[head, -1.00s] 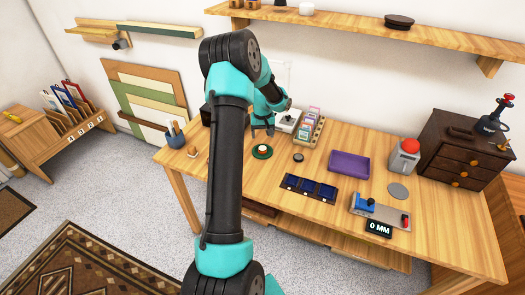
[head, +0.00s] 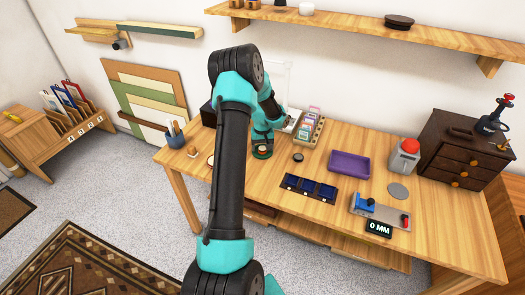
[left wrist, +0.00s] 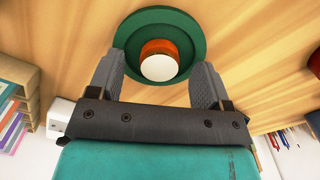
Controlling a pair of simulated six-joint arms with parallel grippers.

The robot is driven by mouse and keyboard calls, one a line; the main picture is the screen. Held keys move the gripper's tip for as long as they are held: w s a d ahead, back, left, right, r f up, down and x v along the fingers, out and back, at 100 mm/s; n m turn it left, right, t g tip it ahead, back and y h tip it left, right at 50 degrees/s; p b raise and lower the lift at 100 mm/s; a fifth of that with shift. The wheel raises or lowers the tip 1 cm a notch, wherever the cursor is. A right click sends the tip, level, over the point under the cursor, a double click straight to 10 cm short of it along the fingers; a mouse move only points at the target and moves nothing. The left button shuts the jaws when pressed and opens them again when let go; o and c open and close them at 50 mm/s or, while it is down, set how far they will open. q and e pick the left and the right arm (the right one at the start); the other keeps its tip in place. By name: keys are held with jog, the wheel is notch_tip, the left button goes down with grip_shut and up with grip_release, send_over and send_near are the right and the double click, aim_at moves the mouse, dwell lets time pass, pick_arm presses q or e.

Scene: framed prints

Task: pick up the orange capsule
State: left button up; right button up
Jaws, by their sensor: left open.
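The orange capsule (left wrist: 160,60), orange with a white end, stands on a round green dish (left wrist: 137,22) in the left wrist view. In the head view the green dish (head: 262,156) is on the wooden table, partly hidden under my left gripper (head: 262,147). My left gripper (left wrist: 160,75) is open, with one finger on each side of the capsule in the wrist view. Its fingers reach over the dish's edge in that picture. I cannot tell whether they touch anything. My right gripper is not in view.
A rack of cards (head: 310,126) stands behind and right of the dish. A small dark disc (head: 298,157), a dark blue tray (head: 309,188) and a purple tray (head: 349,164) lie to the right. A pen cup (head: 175,135) stands at the table's left end.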

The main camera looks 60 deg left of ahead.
pick_arm(q)
jog(key=shift+f, duration=0.4)
jog(key=c, duration=1)
jog(key=shift+r, duration=0.1)
jog(key=shift+r, duration=1.45)
jog(key=shift+d+r, duration=0.2)
jog(key=shift+r, duration=0.1)
jog(key=s+d, duration=0.2)
jog(key=d, duration=0.2)
jog(key=s+d+r, duration=0.1)
jog(key=s+d, duration=0.2)
jog(key=d, duration=0.2)
jog(key=s+d, duration=0.3)
jog(key=d, duration=0.1)
jog(key=shift+s+d+r, duration=0.1)
jog(key=shift+d+r, duration=0.05)
jog(key=shift+r, duration=0.05)
